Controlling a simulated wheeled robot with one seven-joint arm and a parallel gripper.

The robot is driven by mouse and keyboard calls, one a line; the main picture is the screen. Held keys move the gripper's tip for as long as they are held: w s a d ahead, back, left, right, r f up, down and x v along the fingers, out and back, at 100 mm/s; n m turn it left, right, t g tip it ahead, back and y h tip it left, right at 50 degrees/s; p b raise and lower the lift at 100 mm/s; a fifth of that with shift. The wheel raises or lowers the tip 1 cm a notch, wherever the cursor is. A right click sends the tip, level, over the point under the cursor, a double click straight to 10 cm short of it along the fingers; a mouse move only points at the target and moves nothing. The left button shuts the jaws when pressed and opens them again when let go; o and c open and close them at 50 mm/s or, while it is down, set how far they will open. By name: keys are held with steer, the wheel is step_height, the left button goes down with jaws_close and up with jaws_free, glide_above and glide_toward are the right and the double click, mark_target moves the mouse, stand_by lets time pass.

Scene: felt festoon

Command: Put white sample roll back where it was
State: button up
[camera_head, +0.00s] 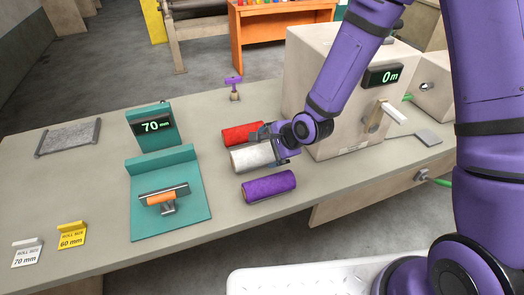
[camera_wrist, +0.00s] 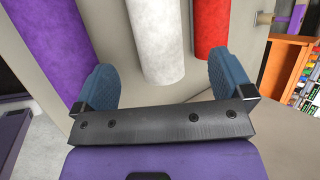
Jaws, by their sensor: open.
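The white sample roll (camera_head: 254,157) lies on the bench between a red roll (camera_head: 242,134) and a purple roll (camera_head: 268,186). My gripper (camera_head: 274,144) is at the right end of the white roll, low over the bench. In the wrist view the white roll (camera_wrist: 156,40) runs up from between the two blue fingertips of my gripper (camera_wrist: 158,85), with a gap on each side. The red roll (camera_wrist: 209,25) shows close to the right finger and the purple roll (camera_wrist: 52,45) lies left of the left finger. The jaws hold nothing.
A teal stand with a 70 mm display (camera_head: 155,126) and a teal holder with an orange-gripped tool (camera_head: 162,198) stand left of the rolls. White and yellow roll-size cards (camera_head: 72,235) are at front left. A beige box machine reading 0m (camera_head: 320,100) stands right.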

steer(key=s+d+r+n+h, duration=0.35)
steer(key=d+r, duration=0.45)
steer(key=r, duration=0.3)
steer(key=s+d+r+n+h, duration=0.2)
steer(key=s+d+r+n, duration=0.15)
steer(key=d+r, duration=0.65)
steer(key=s+d+r+n, duration=0.2)
steer(key=s+r+n, duration=0.1)
steer(key=s+r, duration=0.3)
steer(key=s+d+r+n, duration=0.3)
steer(key=s+r, duration=0.4)
steer(key=s, duration=0.3)
steer(key=shift+s+d+r, duration=0.3)
steer(key=shift+s+d, duration=0.05)
steer(key=shift+s, duration=0.05)
